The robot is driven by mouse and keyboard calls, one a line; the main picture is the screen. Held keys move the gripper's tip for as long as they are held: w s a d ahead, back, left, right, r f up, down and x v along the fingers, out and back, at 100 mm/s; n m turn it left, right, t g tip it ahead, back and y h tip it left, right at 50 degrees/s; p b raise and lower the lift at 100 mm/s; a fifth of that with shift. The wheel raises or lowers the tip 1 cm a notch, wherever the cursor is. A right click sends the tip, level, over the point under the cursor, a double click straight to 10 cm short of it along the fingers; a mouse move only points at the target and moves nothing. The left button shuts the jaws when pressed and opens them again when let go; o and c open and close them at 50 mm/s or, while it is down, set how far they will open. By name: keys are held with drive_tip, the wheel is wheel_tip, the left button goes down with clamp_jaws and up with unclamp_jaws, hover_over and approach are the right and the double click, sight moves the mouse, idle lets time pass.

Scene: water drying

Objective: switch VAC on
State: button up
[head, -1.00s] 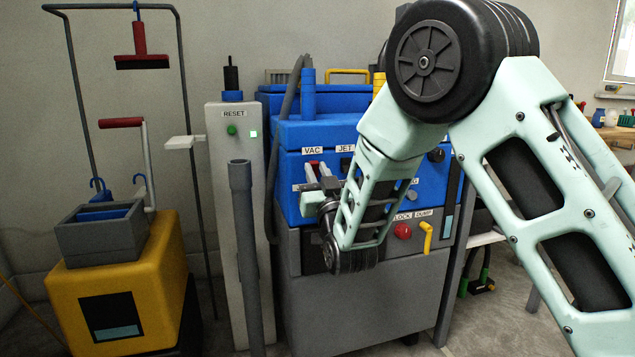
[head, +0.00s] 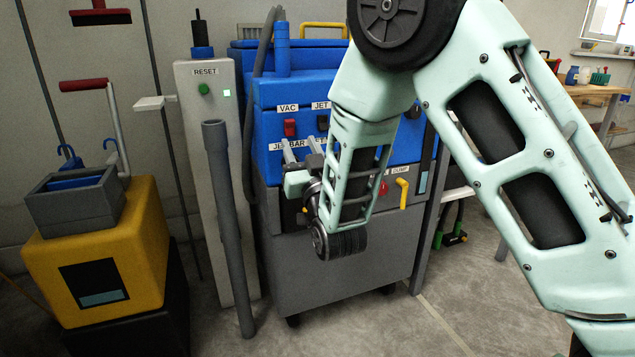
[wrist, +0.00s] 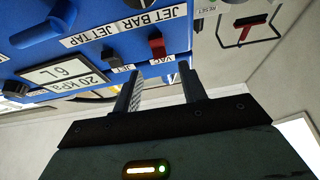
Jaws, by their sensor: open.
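The VAC switch (head: 290,127) is a red rocker or lever under the "VAC" label on the blue machine's front panel. It also shows in the wrist view (wrist: 157,46), where the panel appears upside down. I cannot tell which way it is set. My gripper (head: 300,149) is open and empty, just below the VAC switch in the head view. In the wrist view my gripper (wrist: 159,77) has its two fingers apart, with the red switch and VAC label beyond the gap between them. No contact is visible. The black JET switch (wrist: 111,58) sits beside VAC.
A grey post with a green RESET button (head: 204,89) and a dark grey pipe (head: 226,210) stand left of the machine. A yellow cart (head: 100,250) is further left. A red knob and yellow handle (head: 402,196) are lower right on the machine.

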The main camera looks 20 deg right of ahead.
drive_tip(key=b+v, duration=0.1)
drive_tip(key=v, duration=1.1)
